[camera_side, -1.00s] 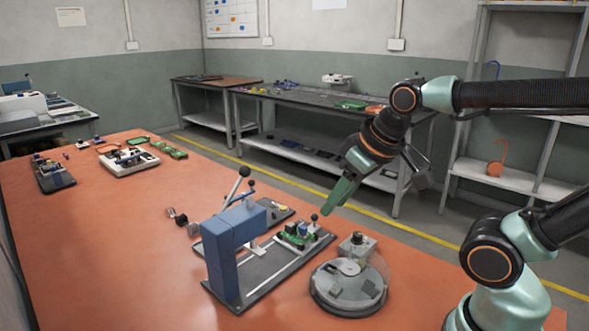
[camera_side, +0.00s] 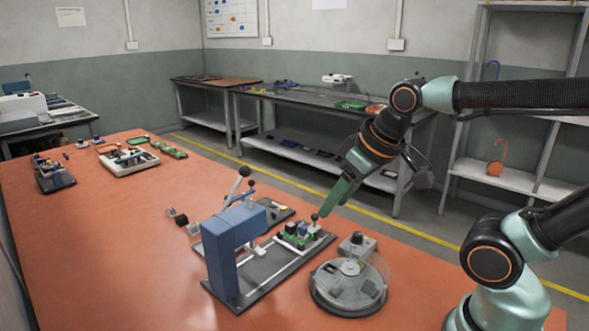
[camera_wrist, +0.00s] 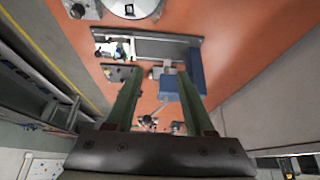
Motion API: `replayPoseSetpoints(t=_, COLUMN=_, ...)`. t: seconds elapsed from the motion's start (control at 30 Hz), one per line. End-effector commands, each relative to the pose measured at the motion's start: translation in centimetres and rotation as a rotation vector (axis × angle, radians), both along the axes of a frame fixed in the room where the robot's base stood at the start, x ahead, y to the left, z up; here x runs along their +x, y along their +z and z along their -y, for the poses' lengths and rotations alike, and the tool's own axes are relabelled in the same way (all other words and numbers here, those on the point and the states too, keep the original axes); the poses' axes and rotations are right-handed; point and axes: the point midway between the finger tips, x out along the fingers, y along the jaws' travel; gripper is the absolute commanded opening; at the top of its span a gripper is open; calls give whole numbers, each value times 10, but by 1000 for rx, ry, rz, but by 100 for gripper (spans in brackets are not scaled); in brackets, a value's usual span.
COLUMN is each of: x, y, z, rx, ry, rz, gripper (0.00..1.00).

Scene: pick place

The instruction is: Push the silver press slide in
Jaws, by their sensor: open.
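The blue press (camera_side: 236,243) stands upright on a dark base plate (camera_side: 270,277) near the middle of the orange table. A green board with small parts (camera_side: 297,236) sits at the base's right end, on the slide's end. A dark ball knob (camera_side: 315,217) stands at that end. The silver slide itself is hard to make out. My gripper (camera_side: 332,204) is above and close to the knob, pointing down-left; contact cannot be told. The wrist view shows my gripper (camera_wrist: 158,78) with its two green fingers apart and nothing between them, and the blue press (camera_wrist: 193,72) beyond.
A round dish with a clear lid (camera_side: 348,288) and a small grey box with a knob (camera_side: 357,246) stand right of the press. A white tray (camera_side: 130,161) and other parts are far left. The table's left middle is clear.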

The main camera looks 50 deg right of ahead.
Motion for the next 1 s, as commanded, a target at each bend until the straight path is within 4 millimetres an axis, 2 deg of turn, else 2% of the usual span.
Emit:
replayPoseSetpoints(t=0.17, x=12, y=4, z=7, rx=-37, ry=45, rz=-21, gripper=59)
replayPoseSetpoints(t=0.4, x=61, y=10, z=41, rx=-163, ry=239, rz=-103, gripper=59)
replayPoseSetpoints(t=0.57, x=97, y=2, z=71, rx=-239, ry=391, rz=-162, gripper=59)
replayPoseSetpoints(t=0.8, x=146, y=-29, z=124, rx=-325, ry=629, rz=-248, gripper=59)
replayPoseSetpoints(t=1.0, x=172, y=-65, z=167, rx=-366, ry=809, rz=-301, gripper=59)
